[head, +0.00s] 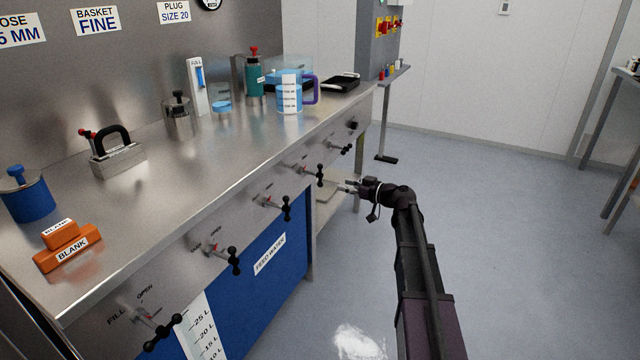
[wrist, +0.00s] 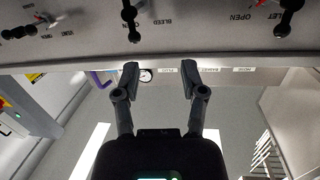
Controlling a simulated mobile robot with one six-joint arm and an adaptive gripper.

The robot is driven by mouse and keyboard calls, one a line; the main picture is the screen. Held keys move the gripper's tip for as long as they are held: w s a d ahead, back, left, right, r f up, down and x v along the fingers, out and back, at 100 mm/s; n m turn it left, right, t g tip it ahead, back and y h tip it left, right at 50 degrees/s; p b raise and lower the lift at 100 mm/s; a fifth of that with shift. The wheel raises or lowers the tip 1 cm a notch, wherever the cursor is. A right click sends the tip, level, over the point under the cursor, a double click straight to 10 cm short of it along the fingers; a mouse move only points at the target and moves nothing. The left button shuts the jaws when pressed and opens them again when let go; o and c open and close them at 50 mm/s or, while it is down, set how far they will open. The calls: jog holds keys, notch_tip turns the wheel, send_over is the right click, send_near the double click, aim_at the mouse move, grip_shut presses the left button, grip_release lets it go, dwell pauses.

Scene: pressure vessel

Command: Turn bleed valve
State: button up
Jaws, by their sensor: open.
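The bleed valve has a black lobed handle (wrist: 130,14) under the bench front, next to a BLEED label in the wrist view. In the head view it appears to be the handle (head: 319,172) just left of my gripper, though its label is too small to read there. My gripper (head: 347,187) is open and empty, pointing left toward the panel. In the wrist view its two fingers (wrist: 160,78) are spread apart, with the handle beyond and slightly left of the gap. The fingers do not appear to touch it.
Neighbouring black handles (wrist: 287,18) and (wrist: 43,22) flank the bleed handle along the panel. The steel bench (head: 210,195) overhangs nearby and carries a jug (head: 290,92) and several tools. A blue FEED WATER tank (head: 262,285) stands below. The floor (head: 500,200) to the right is clear.

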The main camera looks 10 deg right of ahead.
aim_at(320, 169)
jog(key=w+d+b, duration=0.1)
jog(key=w+d+t, duration=0.1)
jog(key=d, duration=0.1)
jog(key=shift+w+f+t+b, duration=0.1)
jog(key=shift+f+t+b, duration=0.2)
jog(key=shift+f+b, duration=0.05)
jog(key=shift+w+a, duration=0.1)
jog(key=shift+w, duration=0.05)
jog(key=x, duration=1.3)
jog(key=shift+w+a+r, duration=0.1)
jog(key=shift+w+a, duration=0.05)
jog(key=shift+a, duration=0.1)
grip_shut()
